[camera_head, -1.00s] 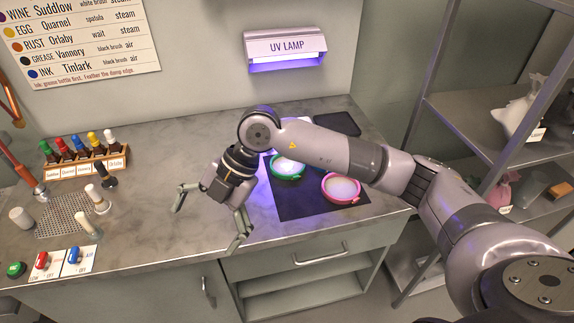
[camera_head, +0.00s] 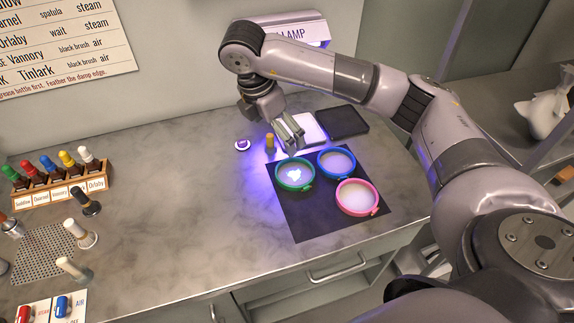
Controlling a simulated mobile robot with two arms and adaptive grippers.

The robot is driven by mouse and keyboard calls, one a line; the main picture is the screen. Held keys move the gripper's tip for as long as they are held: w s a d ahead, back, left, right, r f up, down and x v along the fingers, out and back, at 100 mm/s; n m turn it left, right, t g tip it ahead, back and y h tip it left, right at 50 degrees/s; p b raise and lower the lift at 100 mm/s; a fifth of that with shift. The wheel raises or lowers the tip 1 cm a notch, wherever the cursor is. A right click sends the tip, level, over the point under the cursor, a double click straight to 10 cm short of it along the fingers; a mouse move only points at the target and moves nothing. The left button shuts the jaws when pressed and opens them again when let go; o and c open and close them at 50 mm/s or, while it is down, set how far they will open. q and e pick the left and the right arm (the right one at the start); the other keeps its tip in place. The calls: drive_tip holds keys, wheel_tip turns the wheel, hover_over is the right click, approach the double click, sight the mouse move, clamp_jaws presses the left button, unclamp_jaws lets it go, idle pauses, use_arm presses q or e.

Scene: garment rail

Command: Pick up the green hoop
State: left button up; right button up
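The green hoop (camera_head: 308,186) lies flat on the dark mat, with pale fabric inside it and a bright bluish-white glowing patch on that fabric. My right gripper (camera_head: 293,148) points down just behind the hoop's back rim, beside the white tray. Nothing is visibly held, and I cannot tell whether the fingertips touch the rim. My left gripper is not in view.
A blue hoop (camera_head: 350,170) and a pink hoop (camera_head: 374,207) lie close by on the dark mat (camera_head: 309,223). A white tray (camera_head: 313,130) and dark tray (camera_head: 342,122) lie behind. The left counter has bottles (camera_head: 68,165).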

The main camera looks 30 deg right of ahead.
sight(296, 174)
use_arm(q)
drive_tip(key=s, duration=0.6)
use_arm(e)
drive_tip(key=x, duration=0.3)
drive_tip(key=p+x, duration=0.1)
drive_tip(key=x, duration=0.5)
drive_tip(key=shift+s+f, duration=0.2)
drive_tip(key=shift+s, duration=0.2)
drive_tip(key=shift+p+x, duration=0.4)
drive_tip(key=shift+x, duration=0.7)
drive_tip(key=shift+d+f, duration=0.25)
drive_tip(key=p+x, duration=0.1)
drive_tip(key=x, duration=0.1)
drive_tip(key=p+x, duration=0.1)
drive_tip(key=shift+w+d+f, duration=0.15)
drive_tip(key=shift+d+f, duration=0.15)
drive_tip(key=shift+d, duration=0.05)
drive_tip(key=shift+f, duration=0.45)
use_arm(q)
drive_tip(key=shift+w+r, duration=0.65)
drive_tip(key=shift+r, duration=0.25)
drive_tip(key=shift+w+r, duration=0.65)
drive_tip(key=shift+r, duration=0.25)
use_arm(e)
drive_tip(key=c, duration=0.9)
